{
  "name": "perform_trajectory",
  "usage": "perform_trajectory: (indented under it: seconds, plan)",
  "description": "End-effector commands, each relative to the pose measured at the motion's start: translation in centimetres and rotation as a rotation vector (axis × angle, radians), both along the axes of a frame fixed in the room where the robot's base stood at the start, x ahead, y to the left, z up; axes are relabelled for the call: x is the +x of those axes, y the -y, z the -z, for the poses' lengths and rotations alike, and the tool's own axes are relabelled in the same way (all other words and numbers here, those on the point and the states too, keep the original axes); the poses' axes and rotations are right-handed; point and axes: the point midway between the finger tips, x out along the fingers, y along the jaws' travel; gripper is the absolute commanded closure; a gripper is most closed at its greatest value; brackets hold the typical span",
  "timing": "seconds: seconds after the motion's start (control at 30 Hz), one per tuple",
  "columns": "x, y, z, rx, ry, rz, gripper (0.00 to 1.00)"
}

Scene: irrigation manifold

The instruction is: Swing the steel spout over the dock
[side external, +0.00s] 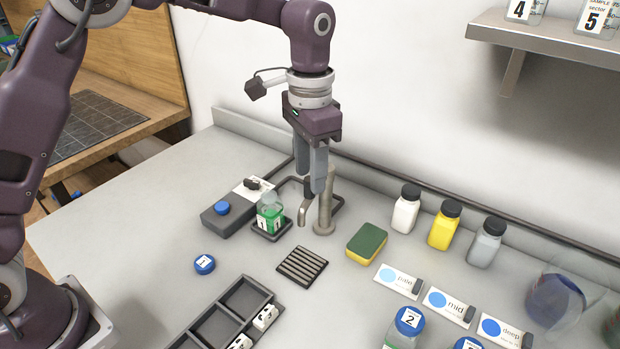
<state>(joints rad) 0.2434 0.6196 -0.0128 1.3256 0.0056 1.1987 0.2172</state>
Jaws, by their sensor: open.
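The steel spout (326,212) rises from a round base on the bench, and its short bent outlet (303,213) points left and down. The outlet hangs in front of the post, between the dock side and the drain grate. The dock appears to be the small dark square tray (259,234). An uncapped bottle labelled 1 with green liquid (269,215) stands upright in it, left of the outlet. My gripper (313,188) is open and points down at the top of the spout. Its fingers partly hide the spout top, and I cannot tell whether they touch it.
A slatted drain grate (302,266) lies in front of the spout. A grey box with a blue button (222,209) is left of the dock. A blue cap (204,264) lies nearby. A sponge (367,244) and several capped bottles stand right. A dark rack (217,328) is in front.

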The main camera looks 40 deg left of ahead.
Motion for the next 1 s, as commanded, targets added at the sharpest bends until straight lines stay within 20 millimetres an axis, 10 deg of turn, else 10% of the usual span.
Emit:
perform_trajectory:
  seconds: [0.4,0.63,1.0]
  plan:
    - [0.0,0.0,2.4,-0.001,0.002,-0.001,0.58]
    - [0.0,0.0,2.3,-0.001,0.002,-0.002,1.0]
    - [0.0,0.0,2.3,-0.001,0.002,-0.002,1.0]
